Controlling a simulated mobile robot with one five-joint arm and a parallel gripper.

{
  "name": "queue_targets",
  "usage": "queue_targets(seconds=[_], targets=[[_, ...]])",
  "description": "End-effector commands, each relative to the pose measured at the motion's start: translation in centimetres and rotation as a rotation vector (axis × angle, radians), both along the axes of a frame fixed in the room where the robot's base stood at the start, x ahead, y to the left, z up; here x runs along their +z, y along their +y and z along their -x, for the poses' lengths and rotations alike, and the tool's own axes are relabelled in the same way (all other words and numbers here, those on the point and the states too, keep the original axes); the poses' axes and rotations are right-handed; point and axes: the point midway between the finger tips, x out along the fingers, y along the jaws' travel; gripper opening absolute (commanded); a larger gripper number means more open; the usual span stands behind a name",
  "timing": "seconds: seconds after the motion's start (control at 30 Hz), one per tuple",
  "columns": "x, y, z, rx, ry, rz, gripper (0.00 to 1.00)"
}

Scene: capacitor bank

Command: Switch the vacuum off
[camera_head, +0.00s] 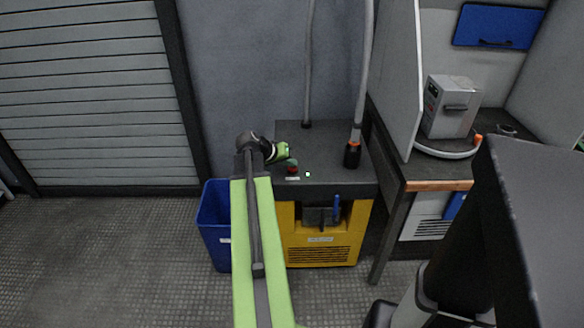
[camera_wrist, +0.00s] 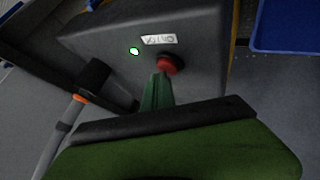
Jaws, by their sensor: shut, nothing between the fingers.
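The vacuum (camera_head: 320,240) is a yellow box with a dark grey top, standing on the floor in the middle of the head view. A red button (camera_head: 292,170) sits near the front edge of its top, beside a lit green light (camera_head: 308,175). In the wrist view the red button (camera_wrist: 171,63) is by a white label (camera_wrist: 159,39), with the green light (camera_wrist: 134,51) glowing. My gripper (camera_head: 291,161) is shut and empty, its green fingertips (camera_wrist: 161,78) at the button. The tips overlap the button's edge in the wrist view; I cannot tell whether they touch.
Grey hoses (camera_head: 360,75) rise from the vacuum's top. A blue bin (camera_head: 214,215) stands left of it. A workbench (camera_head: 438,185) with a grey device (camera_head: 449,107) is at the right. The floor at left is clear.

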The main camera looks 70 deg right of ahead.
Motion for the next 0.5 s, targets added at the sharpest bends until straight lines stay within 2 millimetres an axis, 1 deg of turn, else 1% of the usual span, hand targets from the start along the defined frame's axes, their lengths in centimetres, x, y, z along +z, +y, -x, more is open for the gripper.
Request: queue_targets(seconds=[0.27, 0.5], targets=[[-0.1, 0.0, 0.0, 0.0, 0.0, 0.0, 0.0], [-1.0, 0.0, -0.1, 0.0, 0.0, 0.0, 0.0]])
